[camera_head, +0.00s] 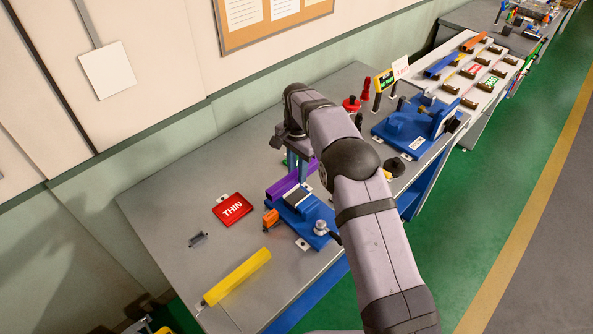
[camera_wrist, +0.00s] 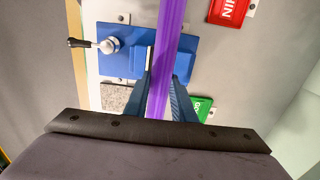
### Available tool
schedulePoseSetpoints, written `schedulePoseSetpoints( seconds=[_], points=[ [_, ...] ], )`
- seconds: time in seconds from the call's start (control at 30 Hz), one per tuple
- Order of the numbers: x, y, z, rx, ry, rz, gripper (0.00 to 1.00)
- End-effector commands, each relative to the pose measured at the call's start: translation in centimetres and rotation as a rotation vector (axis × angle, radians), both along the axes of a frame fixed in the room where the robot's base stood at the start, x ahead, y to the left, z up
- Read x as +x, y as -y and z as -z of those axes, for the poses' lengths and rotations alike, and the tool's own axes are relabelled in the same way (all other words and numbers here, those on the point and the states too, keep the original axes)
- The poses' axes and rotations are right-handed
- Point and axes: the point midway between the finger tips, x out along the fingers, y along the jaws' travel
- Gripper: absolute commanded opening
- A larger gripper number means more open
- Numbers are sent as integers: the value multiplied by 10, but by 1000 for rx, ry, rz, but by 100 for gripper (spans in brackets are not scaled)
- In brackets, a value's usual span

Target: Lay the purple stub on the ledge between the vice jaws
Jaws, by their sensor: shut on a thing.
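My gripper (camera_wrist: 165,84) is shut on the purple stub (camera_wrist: 171,30), with one finger on each side of it. The stub also shows in the head view (camera_head: 283,186), running along the back side of the blue vice (camera_head: 313,229). In the wrist view the stub lies across the right part of the vice (camera_wrist: 115,62) and hides what is beneath it. The ledge between the jaws cannot be made out, and I cannot tell whether the stub touches it. My gripper (camera_head: 298,166) is partly hidden by my arm in the head view.
A red THIN card (camera_head: 232,209) lies left of the vice, and a green card (camera_wrist: 202,108) lies near my fingers. A yellow bar (camera_head: 237,277) lies at the front left. A second blue machine (camera_head: 408,128) stands to the right. The bench's left part is mostly clear.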

Motion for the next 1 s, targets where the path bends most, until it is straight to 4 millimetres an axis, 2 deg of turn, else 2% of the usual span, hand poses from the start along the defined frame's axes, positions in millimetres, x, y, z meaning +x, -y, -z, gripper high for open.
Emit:
schedulePoseSetpoints(
  seconds=[0.37, 1.0],
  points=[
    [0, 0, 10, 0, 0, 0, 0],
    [0, 0, 60, 0, 1, 0, 0]
  ],
)
